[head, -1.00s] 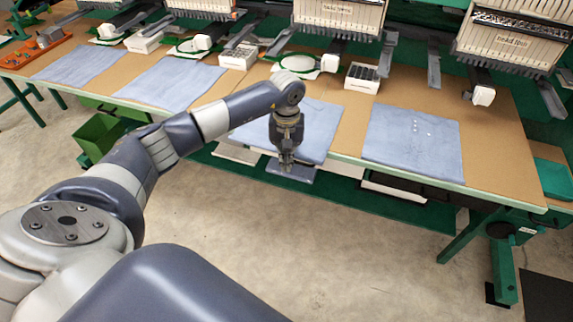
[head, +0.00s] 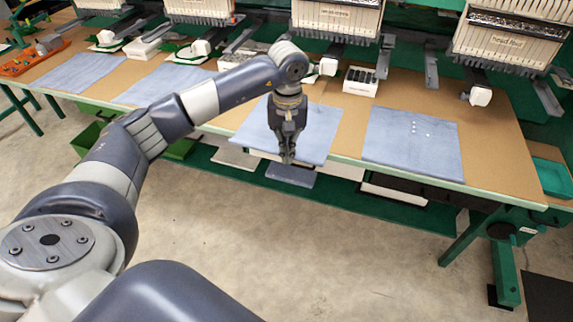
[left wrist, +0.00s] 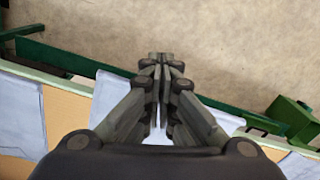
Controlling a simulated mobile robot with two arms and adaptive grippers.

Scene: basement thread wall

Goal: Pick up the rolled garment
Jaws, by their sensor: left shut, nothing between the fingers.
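I see no clearly rolled garment in either view. A blue cloth (head: 262,125) lies flat on the table behind my left gripper. A small flat blue piece (head: 291,175) shows just below the table's front edge, under the fingertips; I cannot tell whether it is part of a garment. My left gripper (head: 287,158) points down at the front edge, shut and empty. In the left wrist view, the left gripper's (left wrist: 160,60) fingers are together, with pale blue cloth (left wrist: 112,98) behind them and bare floor ahead. My right gripper is not in view.
The long table (head: 345,135) carries more flat blue cloths, one at right (head: 412,142). Embroidery machine heads (head: 508,40) stand along the back. A white box (head: 360,81) sits between them. A green shelf (head: 335,197) runs under the table. The floor in front is clear.

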